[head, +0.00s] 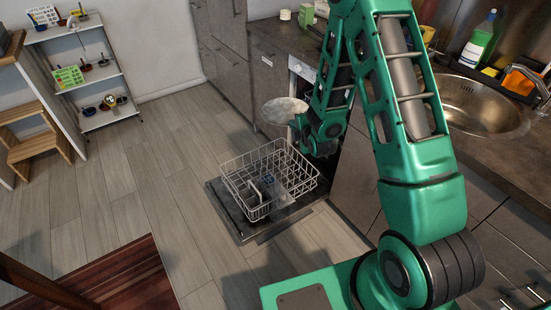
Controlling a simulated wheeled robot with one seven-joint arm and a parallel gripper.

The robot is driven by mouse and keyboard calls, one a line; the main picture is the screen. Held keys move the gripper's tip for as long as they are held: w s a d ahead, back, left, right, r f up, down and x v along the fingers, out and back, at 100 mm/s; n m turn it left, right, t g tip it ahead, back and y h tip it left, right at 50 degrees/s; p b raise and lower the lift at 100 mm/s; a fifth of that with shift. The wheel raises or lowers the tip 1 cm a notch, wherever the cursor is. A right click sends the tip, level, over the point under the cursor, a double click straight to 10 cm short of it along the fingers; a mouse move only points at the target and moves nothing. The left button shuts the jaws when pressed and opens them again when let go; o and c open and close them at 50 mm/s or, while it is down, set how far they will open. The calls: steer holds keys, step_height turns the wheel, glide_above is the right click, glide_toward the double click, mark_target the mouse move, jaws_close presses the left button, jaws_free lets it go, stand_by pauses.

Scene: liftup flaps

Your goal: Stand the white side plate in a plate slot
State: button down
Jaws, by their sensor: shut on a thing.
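A white side plate (284,110) is in the head view, tilted, at the end of my arm above the dishwasher rack. My gripper (300,124) is shut on the plate near its right edge; the fingertips are small and partly hidden. The white wire rack (236,184) sits on the lowered dishwasher door (232,215), below and in front of the plate. A small grey-blue item (268,184) stands inside the rack. The separate plate slots are too small to make out clearly.
The counter (283,39) with a metal sink (478,105) runs along the right. A shelf unit (104,116) and a wooden step stool (38,145) stand at the left. The wooden floor (165,185) left of the rack is clear. A red striped rug (115,280) lies in front.

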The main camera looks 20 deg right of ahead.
steer(key=w+f+n+g+h, duration=0.15)
steer(key=f+n, duration=0.25)
steer(key=f, duration=0.5)
steer(key=w+f+n+h, duration=0.1)
steer(key=w+f+n, duration=0.25)
steer(key=f, duration=0.55)
steer(key=w+a+f+n+t, duration=0.3)
steer(key=f+n, duration=0.3)
steer(key=n, duration=0.4)
steer(key=shift+w+a+f, duration=0.3)
steer(key=shift+w+a, duration=0.35)
steer(key=shift+a, duration=0.05)
steer(key=shift+s+y, duration=0.15)
steer(key=shift+y, duration=0.1)
steer(key=shift+f, duration=2.85)
steer(key=shift+s, duration=0.1)
step_height(320, 180, down, 7)
steer(key=shift+f, duration=0.15)
stand_by(0.8)
